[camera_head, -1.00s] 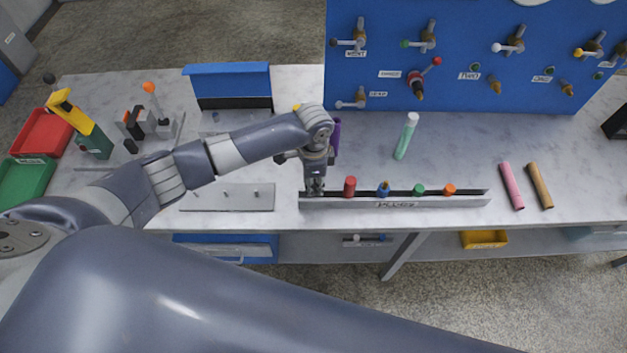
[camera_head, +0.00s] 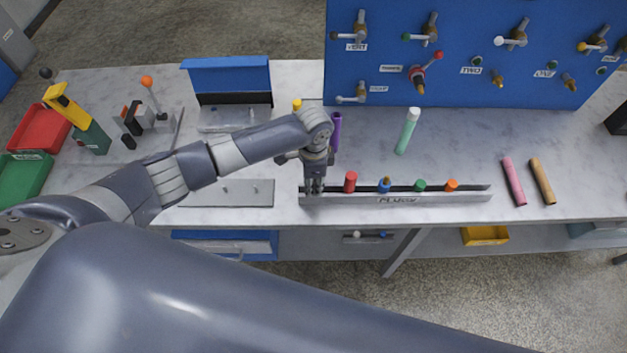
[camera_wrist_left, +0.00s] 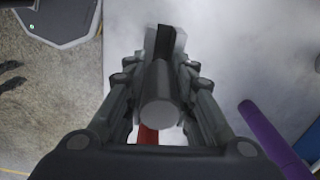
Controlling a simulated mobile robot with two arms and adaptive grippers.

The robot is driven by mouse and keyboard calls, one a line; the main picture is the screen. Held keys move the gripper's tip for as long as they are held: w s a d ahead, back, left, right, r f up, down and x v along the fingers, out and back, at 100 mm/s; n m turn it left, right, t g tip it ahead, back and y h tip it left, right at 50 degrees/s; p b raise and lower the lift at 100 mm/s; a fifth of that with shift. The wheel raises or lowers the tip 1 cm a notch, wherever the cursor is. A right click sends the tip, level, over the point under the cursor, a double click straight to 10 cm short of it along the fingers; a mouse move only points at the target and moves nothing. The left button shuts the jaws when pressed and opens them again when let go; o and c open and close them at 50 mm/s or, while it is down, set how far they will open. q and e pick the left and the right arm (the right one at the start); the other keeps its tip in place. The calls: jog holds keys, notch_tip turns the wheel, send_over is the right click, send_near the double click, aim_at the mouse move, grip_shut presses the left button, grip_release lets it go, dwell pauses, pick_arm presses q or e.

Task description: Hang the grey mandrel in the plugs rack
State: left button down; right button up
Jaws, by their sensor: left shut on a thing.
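The plugs rack (camera_head: 455,199) is a long narrow metal channel near the front edge of the bench. It holds a red plug (camera_head: 350,182), a blue one (camera_head: 385,185), a green one (camera_head: 420,185) and an orange one (camera_head: 451,185). My left gripper (camera_head: 314,188) points down at the rack's left end, left of the red plug. In the left wrist view it is shut on the grey mandrel (camera_wrist_left: 158,108), whose round end faces the camera. The mandrel's lower end is hidden, so I cannot tell whether it sits in the rack. My right gripper is not in view.
A purple hose (camera_head: 336,132) stands close behind my left gripper. A mint hose (camera_head: 407,131) is further right. Pink (camera_head: 513,181) and tan (camera_head: 542,181) hoses lie right of the rack. A blue valve panel (camera_head: 450,85) stands behind. A metal plate (camera_head: 228,194) lies at left.

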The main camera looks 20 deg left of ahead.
pick_arm(q)
jog(key=shift+f, duration=0.25)
jog(key=c, duration=1.3)
grip_release()
jog(key=shift+r, duration=0.15)
notch_tip(320, 180, up, 12)
jog(key=shift+f, duration=0.1)
